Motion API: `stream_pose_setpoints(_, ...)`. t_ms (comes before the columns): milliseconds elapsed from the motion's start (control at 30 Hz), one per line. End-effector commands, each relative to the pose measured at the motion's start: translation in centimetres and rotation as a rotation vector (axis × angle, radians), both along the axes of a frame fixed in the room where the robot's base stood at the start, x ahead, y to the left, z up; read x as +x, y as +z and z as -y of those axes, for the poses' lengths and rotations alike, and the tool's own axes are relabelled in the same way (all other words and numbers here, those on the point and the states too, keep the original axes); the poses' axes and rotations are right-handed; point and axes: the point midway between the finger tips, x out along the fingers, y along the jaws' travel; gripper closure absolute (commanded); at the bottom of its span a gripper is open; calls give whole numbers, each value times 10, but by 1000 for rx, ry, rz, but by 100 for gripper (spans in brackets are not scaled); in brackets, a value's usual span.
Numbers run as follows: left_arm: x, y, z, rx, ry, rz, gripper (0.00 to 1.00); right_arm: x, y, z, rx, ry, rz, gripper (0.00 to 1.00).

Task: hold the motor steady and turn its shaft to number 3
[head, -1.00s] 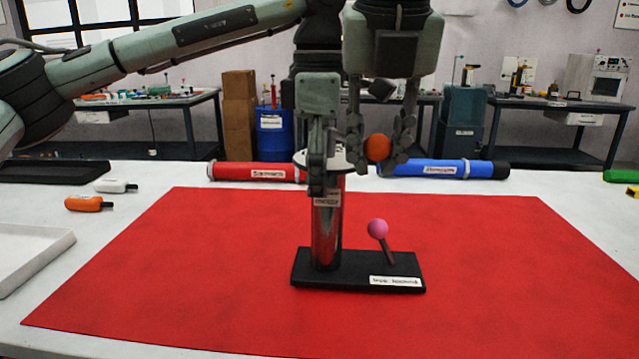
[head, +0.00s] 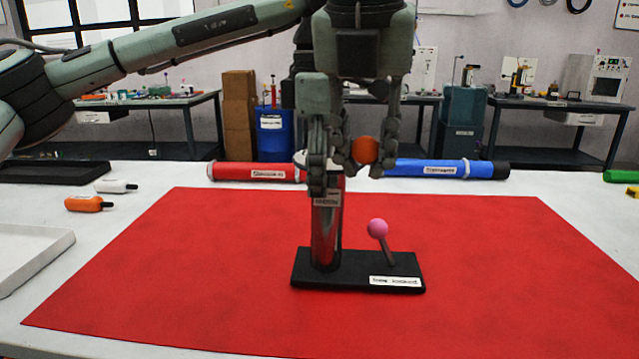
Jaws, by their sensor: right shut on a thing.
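The motor is a shiny upright cylinder (head: 326,235) on a black base (head: 345,283) with a white label. A pink ball on a short tilted lever (head: 377,229) stands at the base's right. The edge of a pale disc (head: 299,158) shows at the cylinder's top; any numbers are hidden. My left gripper (head: 318,180) is at the cylinder's upper part; one finger side faces me, so its closure cannot be told. My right gripper (head: 366,158) points down, shut on the orange ball (head: 365,150) just right of the cylinder's top. The ball's link to the shaft is hidden.
A red mat (head: 180,260) lies under the motor, clear around it. Behind lie a red tube (head: 250,171) and a blue tube (head: 450,169). At left are a white tray (head: 30,255), an orange bottle (head: 85,204) and a white bottle (head: 115,186).

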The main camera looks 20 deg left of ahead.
Motion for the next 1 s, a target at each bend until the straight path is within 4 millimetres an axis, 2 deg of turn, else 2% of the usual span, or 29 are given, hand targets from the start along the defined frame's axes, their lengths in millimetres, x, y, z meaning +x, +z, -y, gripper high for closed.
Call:
stream_pose_setpoints(367, -2, 4, 3, -7, -9, 3, 90, -5, 0, -9, 2, -132, 0, 100)
stream_pose_setpoints(667, -2, 3, 4, -7, -10, 2, 90, -5, 0, -10, 4, -144, 0, 100)
stream_pose_setpoints(1000, -3, 3, 4, -5, -11, 1, 90, -10, 1, -19, 4, -279, -1, 100)
